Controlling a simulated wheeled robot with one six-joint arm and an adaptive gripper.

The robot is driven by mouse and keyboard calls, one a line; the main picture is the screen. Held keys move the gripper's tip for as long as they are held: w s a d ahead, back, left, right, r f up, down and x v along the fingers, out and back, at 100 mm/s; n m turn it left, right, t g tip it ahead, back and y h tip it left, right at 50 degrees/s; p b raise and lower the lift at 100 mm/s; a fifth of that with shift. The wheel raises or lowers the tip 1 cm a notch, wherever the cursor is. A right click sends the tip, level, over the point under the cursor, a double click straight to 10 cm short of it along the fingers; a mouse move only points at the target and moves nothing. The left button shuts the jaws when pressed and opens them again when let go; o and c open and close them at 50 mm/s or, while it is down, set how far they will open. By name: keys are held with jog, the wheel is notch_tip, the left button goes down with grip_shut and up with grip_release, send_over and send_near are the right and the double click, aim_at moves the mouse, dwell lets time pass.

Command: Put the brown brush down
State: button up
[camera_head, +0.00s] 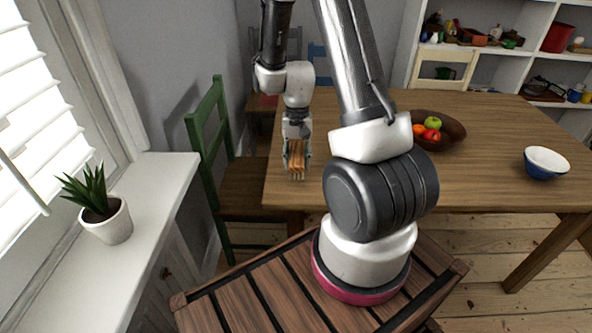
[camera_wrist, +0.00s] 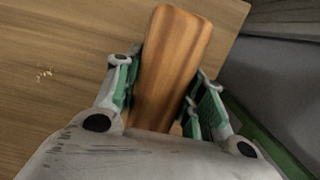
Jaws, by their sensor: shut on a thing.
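The brown brush (camera_wrist: 172,62) is a wooden block seen between the two fingers of my gripper (camera_wrist: 165,95) in the wrist view. My gripper is shut on it. In the head view the brush (camera_head: 296,158) hangs below my gripper (camera_head: 297,140), near the left edge of the wooden table (camera_head: 350,165). Its lower end shows pale bristle-like tips. I cannot tell exactly how high it is above the table.
A brown bowl of fruit (camera_head: 453,130) and a blue-and-white bowl (camera_head: 545,163) stand on the table. A green chair (camera_head: 209,140) stands at its left. A potted plant (camera_head: 107,219) sits on the windowsill. Small pale crumbs (camera_wrist: 45,74) lie on the tabletop, which is otherwise clear there.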

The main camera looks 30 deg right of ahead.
aim_at(297, 151)
jog(key=shift+f, duration=1.95)
jog(key=o, duration=1.2)
jog(key=shift+f, duration=0.15)
jog(key=shift+o, duration=0.2)
jog(key=r, duration=0.8)
jog(key=w+d+r, duration=0.1)
jog(key=r, duration=0.3)
jog(key=shift+w, duration=0.1)
jog(key=s+a+r+n+t, duration=0.1)
jog(key=s+r+n, duration=0.15)
jog(key=r, duration=0.55)
jog(key=s+a+r+n+t, duration=0.1)
jog(key=s+a+r+t, duration=0.1)
jog(key=s+r, duration=0.35)
jog(key=s+r+n+t, duration=0.2)
jog(key=s+r+n, duration=0.1)
jog(key=s+r, duration=0.5)
jog(key=shift+s+a+r+h, duration=0.15)
jog(key=shift+s+a+h, duration=0.3)
jog(key=shift+s, duration=0.4)
